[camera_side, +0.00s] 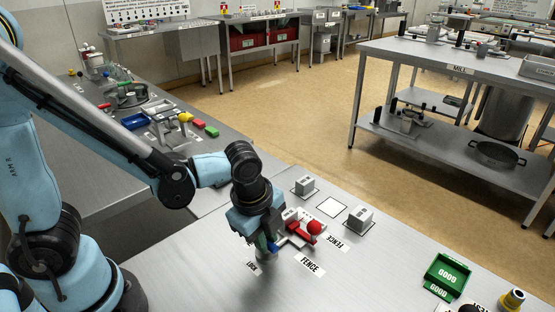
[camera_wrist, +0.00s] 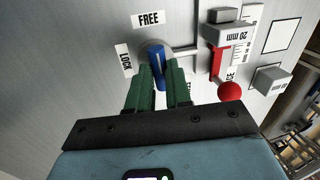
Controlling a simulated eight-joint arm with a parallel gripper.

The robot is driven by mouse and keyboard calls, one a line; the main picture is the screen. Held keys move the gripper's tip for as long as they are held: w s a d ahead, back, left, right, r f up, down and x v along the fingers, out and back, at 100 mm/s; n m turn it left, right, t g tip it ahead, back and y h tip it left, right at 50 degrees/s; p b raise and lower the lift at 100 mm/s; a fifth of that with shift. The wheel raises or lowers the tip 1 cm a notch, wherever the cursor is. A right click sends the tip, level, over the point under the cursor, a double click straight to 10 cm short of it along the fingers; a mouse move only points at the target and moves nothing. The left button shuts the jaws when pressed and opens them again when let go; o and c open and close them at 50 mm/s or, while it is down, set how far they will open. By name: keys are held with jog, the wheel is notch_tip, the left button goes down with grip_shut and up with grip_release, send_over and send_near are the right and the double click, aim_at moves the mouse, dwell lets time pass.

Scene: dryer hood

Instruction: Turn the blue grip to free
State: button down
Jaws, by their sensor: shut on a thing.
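The blue grip (camera_wrist: 156,56) shows in the wrist view between the two green fingers of my gripper (camera_wrist: 159,74). In the side view my gripper (camera_side: 265,241) is low over the bench, and a small part of the blue grip (camera_side: 273,246) shows beside the fingers.
A red lever with a red ball (camera_wrist: 230,91) stands close to the right of my gripper; the ball also shows in the side view (camera_side: 314,228). Grey blocks (camera_side: 305,185) (camera_side: 360,219) stand behind it. A green tray (camera_side: 447,275) is at right.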

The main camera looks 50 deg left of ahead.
jog(key=shift+m, duration=0.5)
jog(key=c, duration=1.1)
grip_release()
jog(key=shift+o, duration=0.2)
jog(key=shift+r, duration=0.1)
notch_tip(320, 180, up, 12)
jog(key=s, duration=0.2)
jog(key=shift+s, duration=0.2)
jog(key=w+a+f+n+t, duration=0.1)
jog(key=a+n+t, duration=0.4)
jog(key=n, duration=1.3)
jog(key=a, duration=0.4)
jog(key=shift+f, duration=0.3)
